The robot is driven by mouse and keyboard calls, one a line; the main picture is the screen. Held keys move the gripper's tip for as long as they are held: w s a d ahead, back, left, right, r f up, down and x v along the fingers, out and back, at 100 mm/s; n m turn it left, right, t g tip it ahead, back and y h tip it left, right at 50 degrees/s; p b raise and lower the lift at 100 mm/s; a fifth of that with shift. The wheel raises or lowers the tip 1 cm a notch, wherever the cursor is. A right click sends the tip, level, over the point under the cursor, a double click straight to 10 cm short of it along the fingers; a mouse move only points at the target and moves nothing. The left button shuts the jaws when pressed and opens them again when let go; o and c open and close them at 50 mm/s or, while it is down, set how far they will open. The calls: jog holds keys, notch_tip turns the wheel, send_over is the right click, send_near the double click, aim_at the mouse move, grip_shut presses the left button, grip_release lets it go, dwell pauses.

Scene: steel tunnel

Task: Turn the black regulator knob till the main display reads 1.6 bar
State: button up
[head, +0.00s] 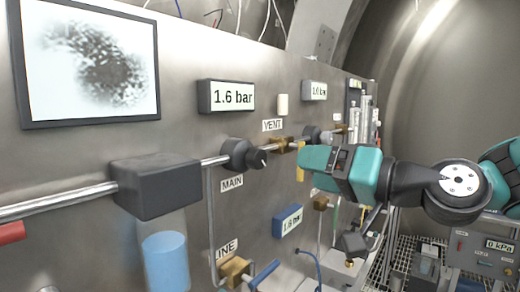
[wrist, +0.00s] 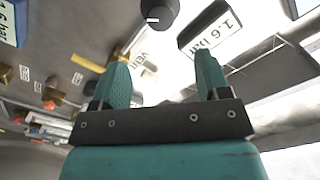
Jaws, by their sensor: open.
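The main display (head: 232,96) reads 1.6 bar; it also shows tilted in the wrist view (wrist: 215,28). The black regulator knob (head: 243,154) sits on the pipe above the MAIN label (head: 232,183). Its white mark shows on its face. A black knob with a white mark, which looks like the same one, is at the top edge of the wrist view (wrist: 158,10). My gripper (head: 306,158) is right of the knob in the head view, apart from it. In the wrist view its two teal fingers (wrist: 161,58) are spread and empty.
A second dark knob (head: 312,135) and a small display (head: 314,91) are farther along the panel. A blue display (head: 288,221) reads 1.6 bar. A black box (head: 155,187) on the pipe stands out at left.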

aim_at(261, 160)
jog(key=p+x, duration=0.5)
jog(key=x, duration=0.5)
jog(key=shift+w+a+r, duration=0.15)
jog(key=shift+a, duration=0.15)
jog(key=shift+w+a, duration=0.45)
jog(key=shift+a, duration=0.05)
jog(key=c, duration=0.9)
jog(key=shift+m, duration=0.5)
jog(key=o, duration=0.9)
jog(key=shift+d, duration=0.1)
